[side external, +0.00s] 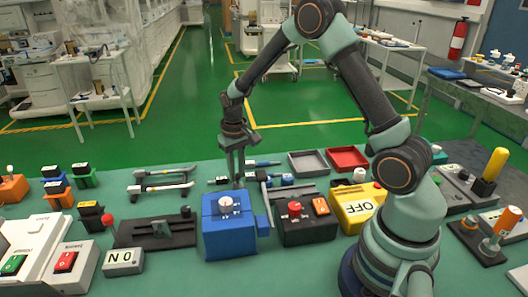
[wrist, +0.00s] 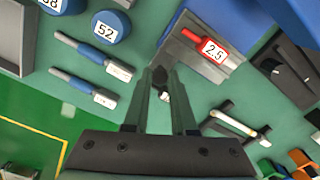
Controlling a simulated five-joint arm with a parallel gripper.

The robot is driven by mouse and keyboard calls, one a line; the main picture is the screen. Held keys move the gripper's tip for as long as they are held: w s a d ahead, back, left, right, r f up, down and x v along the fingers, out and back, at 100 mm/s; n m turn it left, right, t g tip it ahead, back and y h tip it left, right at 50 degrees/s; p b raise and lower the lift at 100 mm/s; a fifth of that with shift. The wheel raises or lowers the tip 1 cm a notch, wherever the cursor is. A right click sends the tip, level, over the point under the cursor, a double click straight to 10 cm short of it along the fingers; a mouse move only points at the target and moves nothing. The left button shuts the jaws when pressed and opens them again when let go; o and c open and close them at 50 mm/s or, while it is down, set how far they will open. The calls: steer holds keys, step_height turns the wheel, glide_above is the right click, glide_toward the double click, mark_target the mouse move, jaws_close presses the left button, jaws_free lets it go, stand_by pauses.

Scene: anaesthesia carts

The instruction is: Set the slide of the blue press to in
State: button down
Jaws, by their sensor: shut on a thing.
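The blue press (side external: 228,240) is a blue box with a white round knob (side external: 226,204) on top and a small blue block at its right side. It stands at the front middle of the green table. A blue surface (wrist: 292,14), probably the press, fills the top right corner of the wrist view. My gripper (side external: 238,184) points down just behind the press in the side view. In the wrist view my gripper (wrist: 161,76) has its fingers close together, shut on a small dark thing at the tips. I cannot tell whether that is part of the press slide.
A dark box with a red knob (side external: 294,208) and a yellow OFF box (side external: 358,208) stand right of the press. A black slider plate (side external: 155,231) is to its left. A grey plate with a red 2.5 tag (wrist: 213,49) lies near the fingertips. Blue-handled tools (wrist: 95,56) lie behind.

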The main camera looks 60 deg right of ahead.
steer(key=s+a, duration=0.5)
steer(key=shift+s+a, duration=0.3)
steer(key=shift+a, duration=0.1)
steer(key=c, duration=0.7)
jaws_free()
steer(key=shift+d+r, duration=0.1)
steer(key=shift+r, duration=0.45)
step_height(320, 180, up, 11)
